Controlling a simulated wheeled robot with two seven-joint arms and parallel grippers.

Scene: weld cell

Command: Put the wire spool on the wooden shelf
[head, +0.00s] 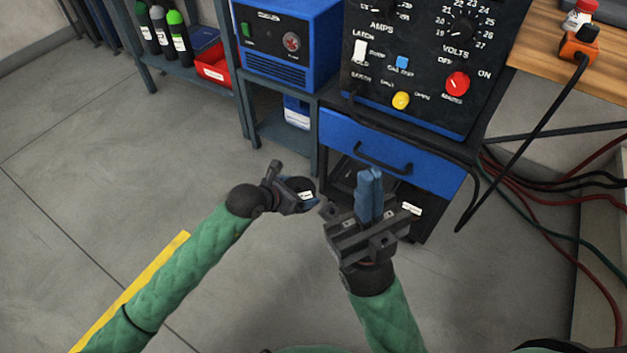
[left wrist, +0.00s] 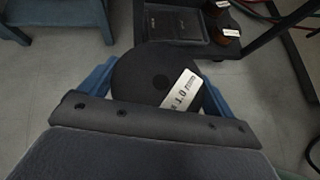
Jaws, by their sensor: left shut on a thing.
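The wire spool (head: 299,185) is a dark, round reel with a white label, held in my left gripper (head: 305,200) above the floor. In the left wrist view the spool (left wrist: 145,80) sits between the two blue fingers, and its label reads 1.0 mm. My right gripper (head: 370,190) points away from me, its blue fingers close together with nothing visible between them. It is right of the spool, in front of the welding cabinet. A wooden surface (head: 530,45) shows at the upper right; only part of it is in view.
A blue-fronted cabinet (head: 430,166) under the dark control panel (head: 430,75) stands ahead. Dark labelled items (left wrist: 224,32) sit low in it. An orange device (head: 579,47) with a cable occupies the wooden surface. Cables (head: 545,185) hang at right. The left floor is clear.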

